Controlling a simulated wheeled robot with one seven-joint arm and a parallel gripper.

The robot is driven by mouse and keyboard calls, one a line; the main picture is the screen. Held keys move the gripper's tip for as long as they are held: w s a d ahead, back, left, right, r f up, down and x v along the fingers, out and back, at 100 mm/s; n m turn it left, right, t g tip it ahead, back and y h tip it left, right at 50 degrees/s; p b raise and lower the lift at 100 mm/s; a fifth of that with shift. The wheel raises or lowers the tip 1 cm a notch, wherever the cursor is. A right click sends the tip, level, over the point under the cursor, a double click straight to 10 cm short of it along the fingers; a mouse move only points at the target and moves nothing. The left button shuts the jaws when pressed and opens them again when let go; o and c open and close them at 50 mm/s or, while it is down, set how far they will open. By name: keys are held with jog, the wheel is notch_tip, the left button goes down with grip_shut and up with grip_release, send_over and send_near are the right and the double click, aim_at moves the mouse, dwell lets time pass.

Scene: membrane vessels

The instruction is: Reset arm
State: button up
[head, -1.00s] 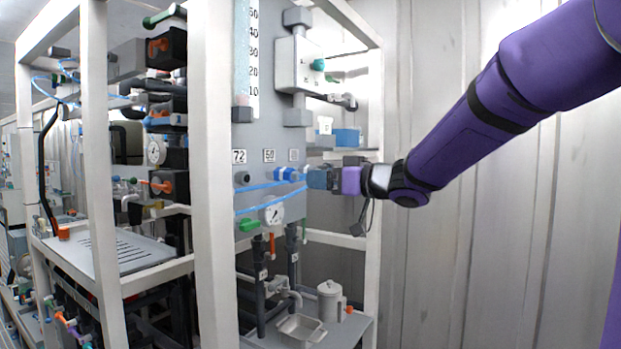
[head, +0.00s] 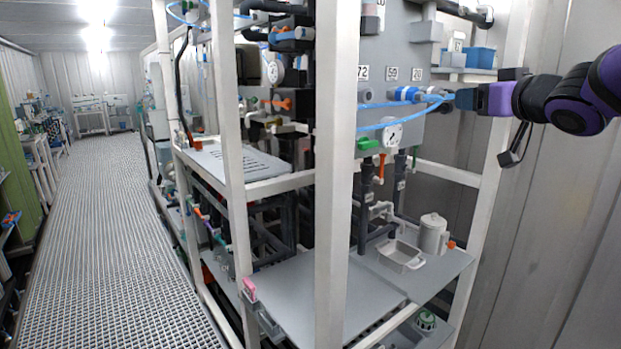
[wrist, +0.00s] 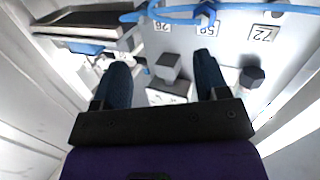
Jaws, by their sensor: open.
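My gripper (head: 457,98) is at the right in the head view, in front of the grey panel (head: 390,45) and level with its number labels. My purple arm reaches in from the right edge. In the wrist view my gripper (wrist: 160,85) shows two dark fingers spread apart, with nothing between them. The panel lies beyond the fingertips, with a label (wrist: 263,33) reading 72 upside down. A blue tube (wrist: 180,10) crosses the top of the wrist view. In the head view the fingers are close to the blue fittings (head: 408,93); I cannot tell whether they touch.
White frame posts (head: 335,180) stand left of the panel. A corrugated wall is close on the right. A clear grated aisle (head: 105,230) runs at the left.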

jog(key=s+f+m+g+h, duration=0.1)
jog(key=s+f+g, duration=0.3)
jog(key=s, duration=0.5)
jog(key=s+a+f+m+g+h, duration=0.1)
jog(key=s+f+g, duration=0.2)
jog(key=s, duration=0.6)
jog(key=s+a+f+m+g+h, duration=0.1)
jog(key=s+f+g, duration=0.3)
jog(key=s+f, duration=0.3)
jog(key=shift+s+f+g+h, duration=0.3)
jog(key=shift+s+h, duration=0.1)
jog(key=shift+s, duration=0.75)
